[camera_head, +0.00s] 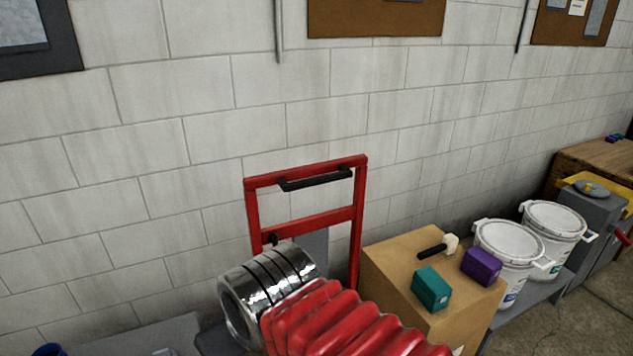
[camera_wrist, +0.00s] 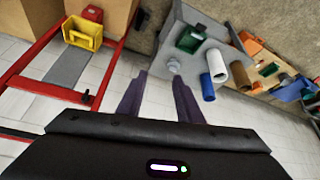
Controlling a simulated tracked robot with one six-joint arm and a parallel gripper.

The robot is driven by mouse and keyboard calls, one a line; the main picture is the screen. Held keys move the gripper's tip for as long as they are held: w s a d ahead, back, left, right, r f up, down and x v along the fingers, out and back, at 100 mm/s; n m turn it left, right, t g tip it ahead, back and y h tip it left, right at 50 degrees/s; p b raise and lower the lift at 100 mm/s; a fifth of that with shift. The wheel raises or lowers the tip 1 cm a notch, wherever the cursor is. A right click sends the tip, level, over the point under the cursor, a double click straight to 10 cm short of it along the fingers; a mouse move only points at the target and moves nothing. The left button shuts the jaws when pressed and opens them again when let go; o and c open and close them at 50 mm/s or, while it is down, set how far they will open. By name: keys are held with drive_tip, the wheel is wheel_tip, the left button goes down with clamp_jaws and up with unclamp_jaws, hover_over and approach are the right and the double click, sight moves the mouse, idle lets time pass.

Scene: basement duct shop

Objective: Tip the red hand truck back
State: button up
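The red hand truck (camera_head: 360,212) stands upright in front of the block wall in the head view, with a black handle (camera_head: 315,180) on its top bar. My arm hides its lower part. In the wrist view a red frame (camera_wrist: 28,85) with a grey plate and a small black knob lies at the left, which looks like the same hand truck. My gripper (camera_wrist: 160,80) shows two dark fingers standing apart, open, with nothing between them. The fingers are to the right of the red frame and do not touch it in that view. The head view does not show the fingers.
A cardboard box (camera_head: 393,270) stands right of the hand truck, holding a teal block (camera_head: 431,288), a purple block (camera_head: 481,266) and a black-handled mallet (camera_head: 437,247). White buckets (camera_head: 510,262) stand further right. The wrist view shows a yellow bin (camera_wrist: 83,33) and a cluttered grey surface (camera_wrist: 190,13).

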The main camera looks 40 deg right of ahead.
drive_tip(key=shift+w, duration=0.1)
drive_tip(key=w+d+r+m+t+y, duration=0.1)
drive_tip(key=w+d+r+m+y, duration=0.2)
drive_tip(key=w+d+m+y, duration=0.95)
drive_tip(key=d+r+t+h, duration=0.2)
drive_tip(key=d+t, duration=0.7)
drive_tip(key=d, duration=2.3)
drive_tip(key=shift+s+h, duration=0.4)
drive_tip(key=shift+h, duration=0.65)
drive_tip(key=shift+w, duration=0.1)
